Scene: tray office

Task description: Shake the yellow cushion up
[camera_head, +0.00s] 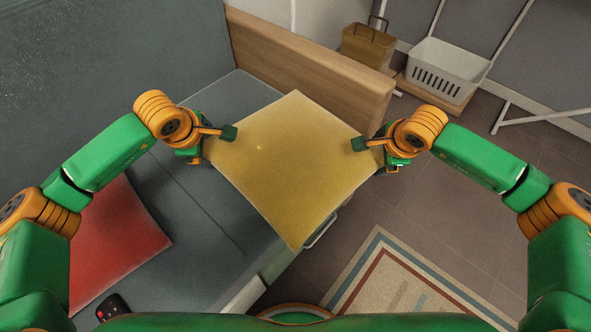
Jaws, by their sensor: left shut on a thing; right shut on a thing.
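The yellow cushion (285,165) is square and plain, held up flat between my two grippers with one corner toward me. It hangs over the right edge of the grey sofa seat. My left gripper (222,135) is shut on its left side. My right gripper (367,145) is shut on its right side. One finger of each shows on top of the cushion. The cushion hides the seat edge and part of the floor beneath it.
A red cushion (115,245) and a small black remote (112,307) lie on the grey seat (185,215) at left. A wooden sofa end panel (320,62) stands behind. A white basket (447,72) and brown bag (368,45) stand far back. A striped rug (400,290) lies front right.

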